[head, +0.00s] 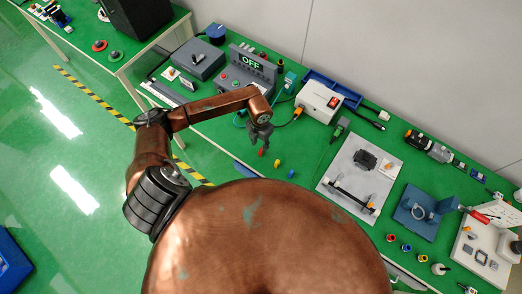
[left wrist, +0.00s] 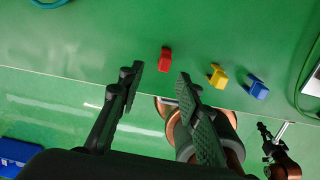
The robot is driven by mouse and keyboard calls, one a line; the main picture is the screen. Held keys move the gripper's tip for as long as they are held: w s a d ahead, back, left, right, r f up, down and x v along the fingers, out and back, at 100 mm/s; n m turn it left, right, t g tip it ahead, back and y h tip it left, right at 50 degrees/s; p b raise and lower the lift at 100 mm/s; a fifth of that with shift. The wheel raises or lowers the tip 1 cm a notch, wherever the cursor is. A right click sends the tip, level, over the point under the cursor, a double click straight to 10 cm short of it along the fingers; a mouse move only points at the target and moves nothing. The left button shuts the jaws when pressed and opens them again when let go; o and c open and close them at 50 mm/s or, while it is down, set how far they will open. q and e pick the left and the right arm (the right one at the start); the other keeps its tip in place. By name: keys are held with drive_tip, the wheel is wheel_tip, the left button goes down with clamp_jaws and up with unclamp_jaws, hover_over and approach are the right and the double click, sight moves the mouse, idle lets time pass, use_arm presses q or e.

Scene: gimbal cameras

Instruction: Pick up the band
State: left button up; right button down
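No thing in view is plainly the band. My left gripper (head: 261,136) hangs over the green table, left of both. In the left wrist view my left gripper (left wrist: 161,76) has its fingers apart with nothing held. A small red piece (left wrist: 165,60) lies on the table just past the fingertips. What looks like my right gripper (left wrist: 272,141) shows small at the lower right of the left wrist view; its fingers are unclear.
A yellow piece (left wrist: 217,76) and a blue piece (left wrist: 256,86) lie right of the red one. A grey control box (head: 247,75) with an OFF display and a white box (head: 320,102) with a red switch stand behind. Several small parts crowd the table's right end.

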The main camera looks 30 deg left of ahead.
sight(261, 151)
use_arm(q)
drive_tip(key=shift+w+d+f+p, duration=0.15)
drive_tip(key=shift+f+p, duration=0.15)
drive_tip(key=shift+f, duration=1.25)
drive_tip(key=shift+w+d+f+p, duration=0.15)
drive_tip(key=shift+f+p, duration=0.15)
drive_tip(key=shift+f, duration=1.25)
clamp_jaws()
